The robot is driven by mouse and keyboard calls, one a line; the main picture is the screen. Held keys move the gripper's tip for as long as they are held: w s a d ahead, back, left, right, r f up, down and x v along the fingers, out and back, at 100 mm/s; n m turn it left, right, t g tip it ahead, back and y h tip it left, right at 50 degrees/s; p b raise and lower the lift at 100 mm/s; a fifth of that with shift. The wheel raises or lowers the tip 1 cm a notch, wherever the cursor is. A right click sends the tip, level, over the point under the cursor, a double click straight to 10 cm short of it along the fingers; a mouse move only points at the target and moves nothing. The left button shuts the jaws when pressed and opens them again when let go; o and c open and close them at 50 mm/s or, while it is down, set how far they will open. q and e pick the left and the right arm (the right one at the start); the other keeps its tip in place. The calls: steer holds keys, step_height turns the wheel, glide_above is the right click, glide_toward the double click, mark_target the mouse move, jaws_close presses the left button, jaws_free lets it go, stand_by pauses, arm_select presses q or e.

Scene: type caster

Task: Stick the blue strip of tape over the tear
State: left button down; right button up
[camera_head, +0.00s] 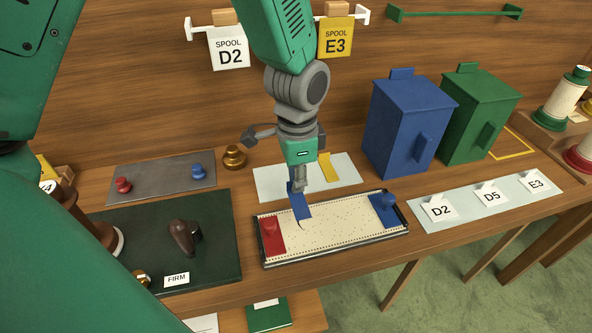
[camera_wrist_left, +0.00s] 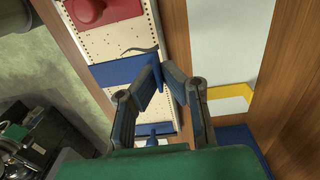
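The blue strip of tape (camera_head: 300,207) hangs from my left gripper (camera_head: 298,186) over the upper left part of the cream perforated panel (camera_head: 340,223). In the left wrist view the fingertips (camera_wrist_left: 163,76) close together on the end of the blue strip (camera_wrist_left: 122,72). The tear, a dark curved line (camera_head: 302,225), shows just below the strip's lower end; it also shows in the left wrist view (camera_wrist_left: 138,50) beside the strip. I cannot tell whether the strip touches the panel. My right gripper is not in view.
The panel has a red block (camera_head: 271,240) at its left end and a blue block (camera_head: 385,213) at its right. Behind it lies a pale sheet with a yellow strip (camera_head: 328,167). A blue box (camera_head: 405,130) and green box (camera_head: 476,115) stand back right. A dark mat (camera_head: 220,225) lies left.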

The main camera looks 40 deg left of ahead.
mark_target(300, 198)
arm_select(q)
steer(key=shift+w+d+r, duration=0.1)
steer(key=shift+d, duration=0.5)
steer(key=shift+a+p, duration=0.5)
steer(key=shift+p, duration=0.05)
steer(key=shift+a+f+b, duration=0.2)
steer(key=shift+f+b, duration=0.3)
steer(key=shift+f, duration=0.35)
steer(key=shift+d+f+b, duration=0.2)
steer(key=shift+f+b, duration=0.15)
steer(key=shift+f, duration=0.4)
steer(key=shift+d+f+b, duration=0.3)
steer(key=shift+d+f, duration=0.05)
steer(key=shift+f, duration=0.45)
steer(key=shift+a, duration=0.4)
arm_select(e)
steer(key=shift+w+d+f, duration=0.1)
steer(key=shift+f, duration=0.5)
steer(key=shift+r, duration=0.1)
arm_select(q)
steer(key=shift+d+r+p, duration=0.1)
steer(key=shift+d+p, duration=0.1)
steer(key=shift+p, duration=0.15)
steer(key=shift+d, duration=0.2)
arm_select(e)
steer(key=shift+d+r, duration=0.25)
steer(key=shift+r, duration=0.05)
